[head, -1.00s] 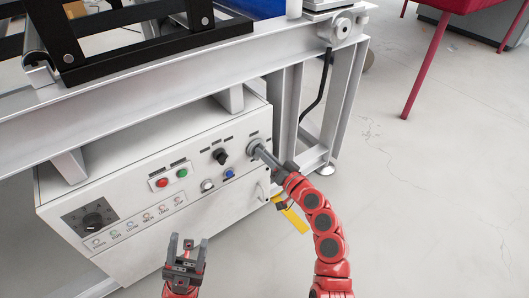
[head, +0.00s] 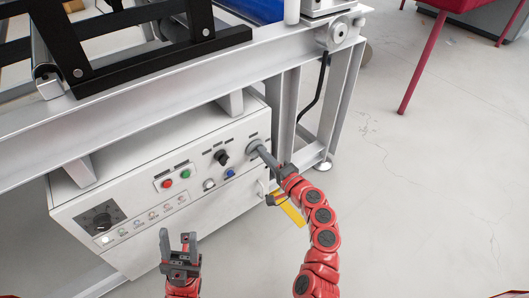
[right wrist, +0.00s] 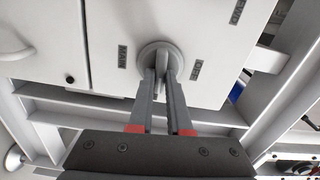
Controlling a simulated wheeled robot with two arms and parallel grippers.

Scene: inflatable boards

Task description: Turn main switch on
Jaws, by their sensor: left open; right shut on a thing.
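The main switch (head: 252,147) is a round grey knob at the right end of the white control box front. It also shows in the right wrist view (right wrist: 148,51), with a raised grip bar in the middle and a label reading MAIN beside it. My right gripper (head: 257,150) reaches it from the lower right. Its two fingers (right wrist: 162,82) are shut on the knob's bar, one on each side. My left gripper (head: 177,243) is open and empty, in front of the box's lower part.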

